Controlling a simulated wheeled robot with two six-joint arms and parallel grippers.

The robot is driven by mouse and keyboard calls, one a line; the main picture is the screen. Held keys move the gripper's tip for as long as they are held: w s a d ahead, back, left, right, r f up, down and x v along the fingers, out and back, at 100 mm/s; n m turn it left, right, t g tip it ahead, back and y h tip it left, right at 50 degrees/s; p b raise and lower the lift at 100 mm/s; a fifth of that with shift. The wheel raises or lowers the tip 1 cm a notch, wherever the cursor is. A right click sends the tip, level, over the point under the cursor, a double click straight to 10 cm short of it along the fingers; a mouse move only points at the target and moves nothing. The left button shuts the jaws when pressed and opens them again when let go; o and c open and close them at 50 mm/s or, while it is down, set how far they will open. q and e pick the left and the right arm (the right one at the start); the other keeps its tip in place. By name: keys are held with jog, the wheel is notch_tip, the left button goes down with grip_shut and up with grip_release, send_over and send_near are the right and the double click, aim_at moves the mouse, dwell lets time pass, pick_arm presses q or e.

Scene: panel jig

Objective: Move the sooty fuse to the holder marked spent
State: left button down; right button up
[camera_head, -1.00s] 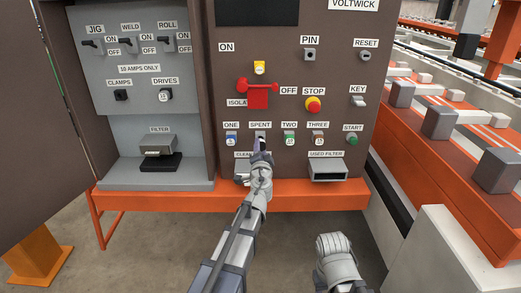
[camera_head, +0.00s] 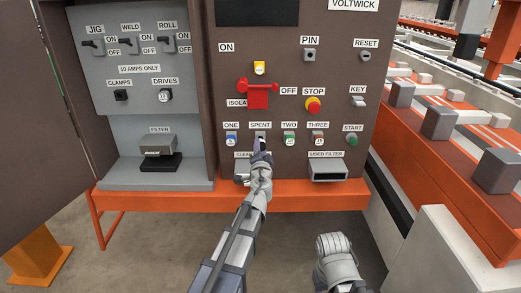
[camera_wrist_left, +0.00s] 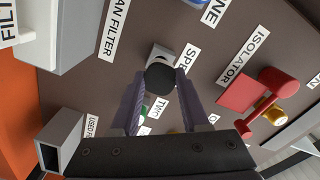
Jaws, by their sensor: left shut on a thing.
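My left gripper (camera_head: 258,146) is at the brown panel, just in front of the holder marked SPENT (camera_head: 261,135). In the left wrist view its two fingers (camera_wrist_left: 159,88) are shut on a dark, round-ended fuse (camera_wrist_left: 160,77). The pale SPENT holder (camera_wrist_left: 161,52) shows directly behind the fuse and is partly covered by it. I cannot tell whether the fuse is seated in it or just in front. In the head view the gripper hides the fuse. My right gripper does not show; only a grey part of my right arm is at the bottom.
Holders ONE (camera_head: 231,139), TWO (camera_head: 289,140) and THREE (camera_head: 318,139) flank SPENT. The red isolator handle (camera_head: 258,96) sits above. The used filter box (camera_head: 328,170) juts out below right, with another filter box (camera_head: 242,172) below left.

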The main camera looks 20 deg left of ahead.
pick_arm(q)
jog(key=shift+x, duration=1.8)
jog(key=shift+c, duration=1.6)
grip_release()
jog(key=shift+s, duration=0.1)
jog(key=v, duration=0.7)
jog(key=shift+s, duration=0.35)
jog(key=shift+d, duration=0.1)
